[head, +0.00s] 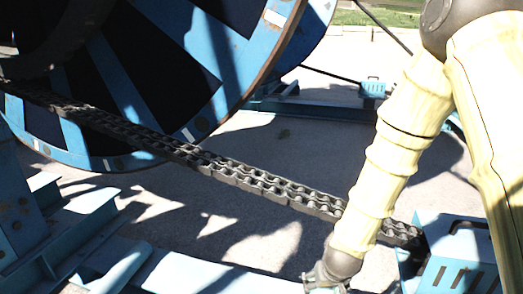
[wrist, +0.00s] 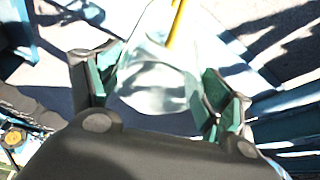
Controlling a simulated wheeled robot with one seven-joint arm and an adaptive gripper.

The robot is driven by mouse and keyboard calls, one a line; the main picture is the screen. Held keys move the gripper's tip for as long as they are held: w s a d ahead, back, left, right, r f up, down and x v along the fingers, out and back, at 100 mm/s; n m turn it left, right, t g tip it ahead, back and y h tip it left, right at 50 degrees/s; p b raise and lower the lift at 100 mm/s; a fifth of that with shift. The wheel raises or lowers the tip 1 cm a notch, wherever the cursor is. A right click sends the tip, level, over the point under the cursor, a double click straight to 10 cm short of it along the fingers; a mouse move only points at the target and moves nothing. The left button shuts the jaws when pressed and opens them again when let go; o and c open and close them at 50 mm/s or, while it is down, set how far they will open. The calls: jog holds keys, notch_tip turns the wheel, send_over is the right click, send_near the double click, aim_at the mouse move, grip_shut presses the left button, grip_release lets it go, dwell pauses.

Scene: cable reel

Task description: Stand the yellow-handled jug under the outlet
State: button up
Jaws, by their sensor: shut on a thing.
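In the wrist view, a pale, see-through jug (wrist: 150,85) is between the two green-padded fingers of my gripper (wrist: 157,98). My gripper is shut on it. A yellow bar, which looks like its handle (wrist: 175,24), runs up from the jug to the top edge of the picture. In the head view, only the top of my gripper (head: 328,284) shows at the bottom edge, and the jug is out of sight below. I cannot make out the outlet in either view.
A large blue cable reel (head: 225,60) fills the upper left. A heavy chain (head: 250,178) slopes down from it to a blue housing (head: 455,255) at the lower right, passing behind my arm. Blue beams (head: 85,225) stand at the lower left. Concrete ground (head: 265,140) shows between them.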

jog(key=p+v, duration=0.8)
jog(key=p, duration=0.6)
jog(key=shift+w+r, duration=0.2)
jog(key=shift+w, duration=0.2)
